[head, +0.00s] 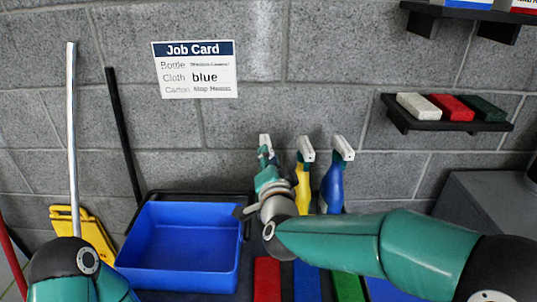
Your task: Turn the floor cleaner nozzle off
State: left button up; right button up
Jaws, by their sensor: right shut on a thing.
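Three spray bottles with white nozzles stand in a row at the wall in the head view: a left bottle (265,140), a yellow bottle (302,186) and a blue bottle (333,188). Which one holds floor cleaner I cannot read. My right gripper (266,166) is at the left bottle, just below its white nozzle, and is shut on it. My wrist hides most of this bottle and the fingertips. The nozzle's setting is too small to tell. My left arm shows at the lower left, its gripper out of view.
A blue bin (180,270) stands left of the bottles. Red (267,278), blue (307,280) and green (348,286) cloths lie in front. A shelf (398,117) holds white, red and green pads. A job card (196,70) hangs above; a yellow wringer (83,230) stands left.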

jog(key=n+p, duration=0.1)
jog(key=n, duration=0.2)
jog(key=n+p, duration=0.1)
jog(key=n, duration=0.1)
jog(key=shift+f+n, duration=0.2)
jog(key=shift+n, duration=0.2)
jog(key=n+p, duration=0.2)
jog(key=n, duration=0.2)
jog(key=shift+f+n, duration=0.1)
jog(key=shift+n, duration=0.3)
jog(key=o, duration=0.6)
